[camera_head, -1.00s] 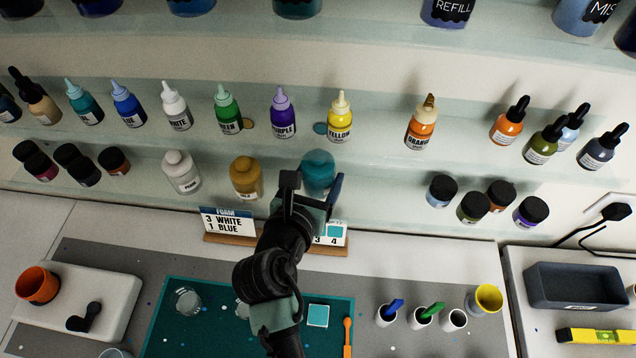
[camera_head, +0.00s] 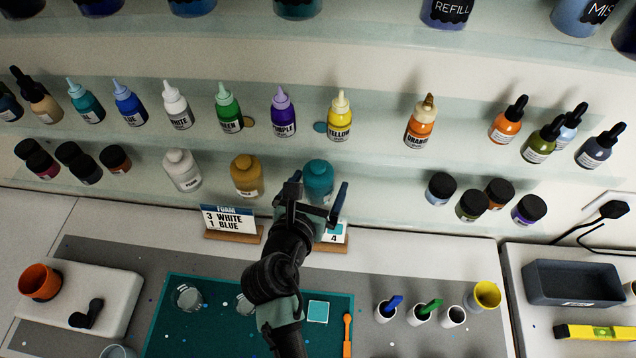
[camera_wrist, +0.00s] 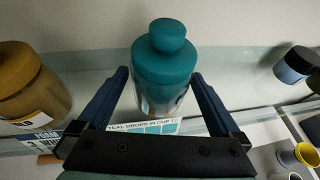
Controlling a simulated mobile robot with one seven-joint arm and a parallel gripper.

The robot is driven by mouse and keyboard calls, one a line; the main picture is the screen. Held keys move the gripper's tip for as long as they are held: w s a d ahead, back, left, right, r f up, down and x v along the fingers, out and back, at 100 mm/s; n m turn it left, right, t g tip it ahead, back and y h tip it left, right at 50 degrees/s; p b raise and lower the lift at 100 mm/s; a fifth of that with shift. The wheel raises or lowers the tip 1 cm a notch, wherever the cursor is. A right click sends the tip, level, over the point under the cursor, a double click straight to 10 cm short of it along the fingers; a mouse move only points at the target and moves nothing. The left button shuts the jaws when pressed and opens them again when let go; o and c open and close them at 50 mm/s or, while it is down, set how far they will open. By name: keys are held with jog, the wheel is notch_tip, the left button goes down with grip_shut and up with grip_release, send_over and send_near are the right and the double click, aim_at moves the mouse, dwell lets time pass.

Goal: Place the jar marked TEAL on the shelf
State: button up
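The teal jar (camera_head: 318,178) stands upright on the lower shelf (camera_head: 390,198), in line with the gold jar (camera_head: 246,177) and the pearl jar (camera_head: 182,172). My gripper (camera_head: 319,188) is in front of the teal jar, with its fingers spread. In the wrist view, the teal jar (camera_wrist: 165,70) appears between the two fingers of my gripper (camera_wrist: 163,82), with gaps visible on both sides. The lower part of the jar is partly hidden by the gripper in the head view. Its label cannot be read.
The gold jar (camera_wrist: 30,85) is close to the left finger. A small card (camera_head: 335,233) and a foam sign (camera_head: 230,219) stand on the bench below the shelf. Dropper bottles line the shelf above. Small dark-lidded pots (camera_head: 472,206) stand to the right, with bare shelf between.

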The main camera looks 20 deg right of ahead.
jog(key=shift+r, duration=0.1)
jog(key=shift+s, duration=0.1)
jog(key=b+v, duration=0.2)
jog(key=v, duration=1)
